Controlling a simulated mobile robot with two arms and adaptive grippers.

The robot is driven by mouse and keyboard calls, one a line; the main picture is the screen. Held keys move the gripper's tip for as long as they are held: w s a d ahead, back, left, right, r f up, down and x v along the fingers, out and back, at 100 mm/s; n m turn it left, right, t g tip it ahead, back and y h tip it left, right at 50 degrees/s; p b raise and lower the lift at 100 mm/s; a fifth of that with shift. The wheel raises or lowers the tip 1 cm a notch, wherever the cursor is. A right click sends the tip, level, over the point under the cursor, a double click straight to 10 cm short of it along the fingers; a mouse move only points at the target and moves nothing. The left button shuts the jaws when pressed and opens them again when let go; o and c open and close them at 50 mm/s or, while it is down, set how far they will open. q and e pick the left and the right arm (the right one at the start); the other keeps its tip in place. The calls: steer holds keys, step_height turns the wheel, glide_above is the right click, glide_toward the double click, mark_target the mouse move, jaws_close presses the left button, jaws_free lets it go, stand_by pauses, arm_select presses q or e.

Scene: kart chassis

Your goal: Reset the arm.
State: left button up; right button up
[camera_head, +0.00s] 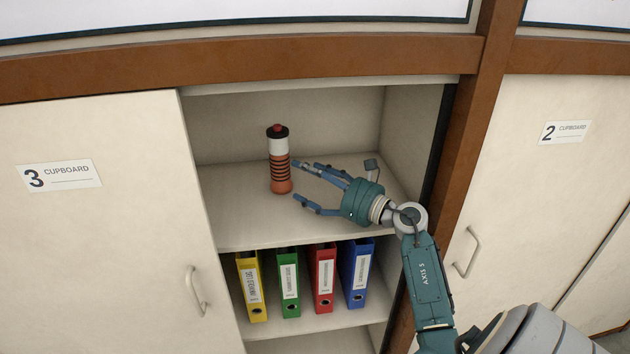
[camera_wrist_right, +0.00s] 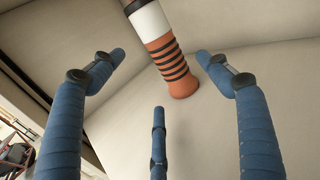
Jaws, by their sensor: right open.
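My right gripper (camera_head: 307,184) reaches into the open cupboard from the right, over its upper shelf (camera_head: 240,222). Its blue fingers are spread open and empty. An orange, white and black bottle (camera_head: 279,160) with a red top stands upright on that shelf, just left of the fingertips. In the right wrist view the bottle (camera_wrist_right: 172,65) shows beyond the open fingers, apart from them, with its top cut off by the frame edge. My left gripper is in neither view.
Yellow (camera_head: 251,286), green (camera_head: 288,284), red (camera_head: 323,279) and blue (camera_head: 357,274) binders stand on the lower shelf. A cupboard door marked 3 (camera_head: 100,240) lies left; the door marked 2 (camera_head: 530,200) lies right, past a brown post (camera_head: 470,150).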

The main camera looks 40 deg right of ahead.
steer(key=shift+v, duration=1.15)
